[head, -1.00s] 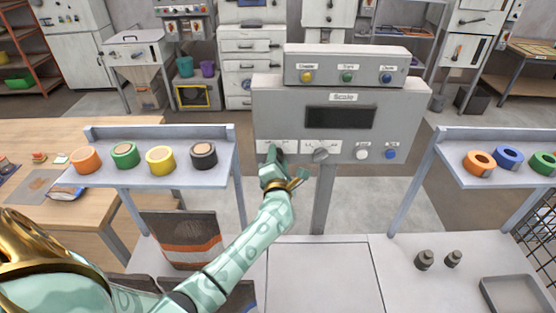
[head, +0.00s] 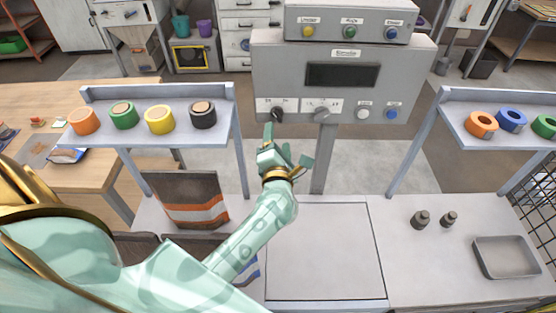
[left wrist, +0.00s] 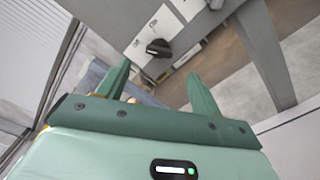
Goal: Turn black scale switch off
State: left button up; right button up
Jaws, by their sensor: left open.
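The black scale switch (head: 277,114) is a dark rotary knob on a white plate at the lower left of the grey scale panel (head: 400,60). It also shows in the left wrist view (left wrist: 158,48), beyond and between my fingertips. My left gripper (head: 287,148) is open and empty, just below and in front of the switch, apart from it. In the left wrist view its two green fingers (left wrist: 160,82) are spread. A grey knob (head: 321,115) sits right of the black switch. My right gripper is not in view.
White and blue buttons (head: 391,114) sit at the panel's lower right. A shelf with tape rolls (head: 160,119) stands left, another shelf (head: 480,139) right. Below are a bag (head: 187,198), two small weights (head: 420,218) and a grey tray (head: 507,257). The flat plate (head: 325,250) is clear.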

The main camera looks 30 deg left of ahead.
pick_arm(q)
jog(key=v, duration=0.7)
jog(key=shift+s+b, duration=0.25)
jog(key=shift+b, duration=0.15)
jog(key=shift+d+f, duration=0.1)
jog(key=shift+d, duration=0.1)
